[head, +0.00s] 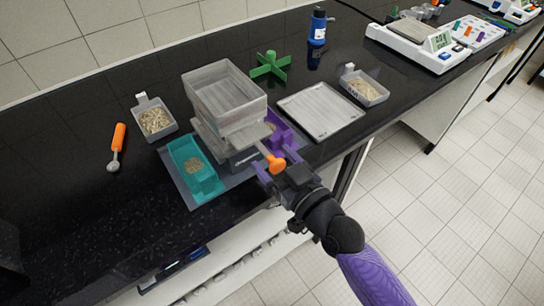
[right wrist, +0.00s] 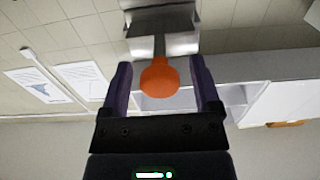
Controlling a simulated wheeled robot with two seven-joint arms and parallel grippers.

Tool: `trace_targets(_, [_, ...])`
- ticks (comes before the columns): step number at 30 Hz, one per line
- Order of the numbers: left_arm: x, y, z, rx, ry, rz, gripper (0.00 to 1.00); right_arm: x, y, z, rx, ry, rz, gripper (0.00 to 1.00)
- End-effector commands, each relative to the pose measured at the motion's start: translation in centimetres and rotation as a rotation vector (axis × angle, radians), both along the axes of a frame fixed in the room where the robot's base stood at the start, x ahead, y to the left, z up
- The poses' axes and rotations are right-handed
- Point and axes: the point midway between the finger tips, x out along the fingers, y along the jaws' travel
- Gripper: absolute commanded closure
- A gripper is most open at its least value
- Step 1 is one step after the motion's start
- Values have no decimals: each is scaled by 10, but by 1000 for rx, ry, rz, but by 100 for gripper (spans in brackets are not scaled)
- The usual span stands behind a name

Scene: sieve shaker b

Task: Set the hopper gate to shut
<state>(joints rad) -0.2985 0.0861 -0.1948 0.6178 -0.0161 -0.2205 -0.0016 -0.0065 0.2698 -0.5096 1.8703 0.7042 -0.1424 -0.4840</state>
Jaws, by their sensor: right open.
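The sieve shaker's clear hopper (head: 225,92) stands on the bench in the head view, with a grey slide plate below it. The gate's orange knob (head: 275,164) sticks out at the front right of the shaker. It also shows in the right wrist view (right wrist: 159,78), on a metal stem (right wrist: 160,46). My right gripper (head: 273,172) is at the knob. In the right wrist view its purple fingers stand on either side of the knob, open, with a gap on each side. My left gripper does not show.
A teal bin (head: 196,172) with grain and a purple bin (head: 284,133) sit below the hopper. Grain scoops (head: 154,118) stand on both sides. An orange-handled tool (head: 118,139) lies left. A grey tray (head: 320,111) and green cross (head: 270,66) lie right and behind.

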Motion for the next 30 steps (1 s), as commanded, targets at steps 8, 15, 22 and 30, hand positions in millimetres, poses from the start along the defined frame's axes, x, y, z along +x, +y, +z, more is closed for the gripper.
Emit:
trace_targets(8, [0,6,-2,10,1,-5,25,12,9,0,-1,2,1,20])
trace_targets(15, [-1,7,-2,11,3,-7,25,12,9,0,-1,2,0,41])
trace_targets(22, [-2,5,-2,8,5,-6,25,12,9,0,-1,2,0,90])
trace_targets(30, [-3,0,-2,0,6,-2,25,12,9,0,-1,2,0,100])
